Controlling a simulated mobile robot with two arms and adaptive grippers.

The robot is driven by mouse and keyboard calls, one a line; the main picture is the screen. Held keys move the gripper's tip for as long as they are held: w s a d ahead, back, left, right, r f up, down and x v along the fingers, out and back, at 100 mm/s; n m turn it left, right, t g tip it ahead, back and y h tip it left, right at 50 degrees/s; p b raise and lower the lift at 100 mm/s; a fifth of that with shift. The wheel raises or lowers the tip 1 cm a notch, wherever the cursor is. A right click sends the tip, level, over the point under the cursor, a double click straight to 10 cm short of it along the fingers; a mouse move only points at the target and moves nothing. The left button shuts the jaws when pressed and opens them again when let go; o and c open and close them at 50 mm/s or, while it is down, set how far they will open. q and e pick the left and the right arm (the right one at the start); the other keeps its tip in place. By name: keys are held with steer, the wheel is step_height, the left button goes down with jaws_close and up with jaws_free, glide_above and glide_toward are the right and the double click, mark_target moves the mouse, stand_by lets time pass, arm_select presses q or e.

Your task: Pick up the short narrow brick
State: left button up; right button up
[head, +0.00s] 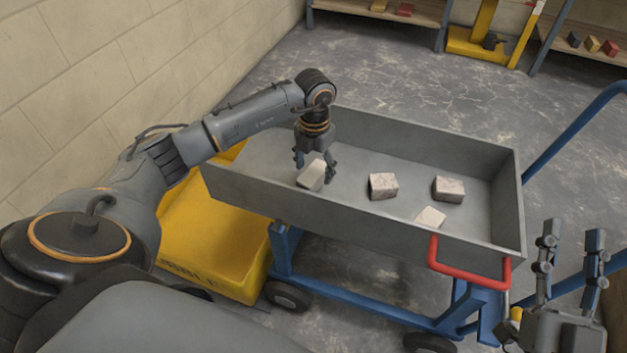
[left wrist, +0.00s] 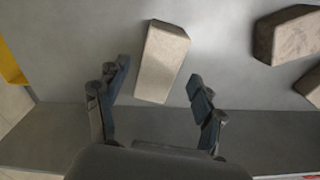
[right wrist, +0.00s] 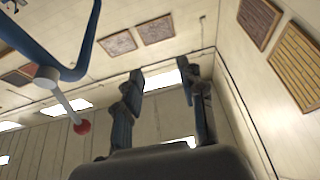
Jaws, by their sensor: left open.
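A pale, narrow brick (head: 311,175) lies in the grey tub near its left end. In the left wrist view the pale brick (left wrist: 162,62) lies lengthwise ahead of the fingers. My left gripper (head: 314,164) is open above it, pointing down, with the fingers on either side; I cannot tell the exact height. Other bricks in the tub are a speckled one in the middle (head: 383,187), another to its right (head: 448,189) and a pale one by the near wall (head: 431,217), partly hidden. My right gripper (head: 572,236) is open and empty, outside the tub, pointing up.
The tub (head: 430,143) has raised walls and sits on a blue cart (head: 375,305) with a red handle (head: 470,276). A yellow container (head: 210,235) stands at the left, beside the block wall. Shelves with small blocks stand at the back.

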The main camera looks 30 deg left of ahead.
mark_target(313, 172)
arm_select(q)
step_height(313, 172, down, 4)
steer(key=shift+a+b, duration=0.15)
steer(key=shift+b, duration=0.6)
steer(key=shift+f, duration=0.15)
steer(key=c, duration=1.3)
jaws_close()
arm_select(e)
steer(key=s+r+t+y, duration=0.1)
steer(key=s+r+t, duration=0.3)
steer(key=r, duration=0.2)
steer(key=shift+s+d+t+y, duration=0.2)
steer(key=shift+s+t+y, duration=0.1)
steer(key=shift+s+t, duration=0.1)
arm_select(q)
steer(key=shift+r, duration=0.2)
arm_select(e)
steer(key=shift+w, duration=0.15)
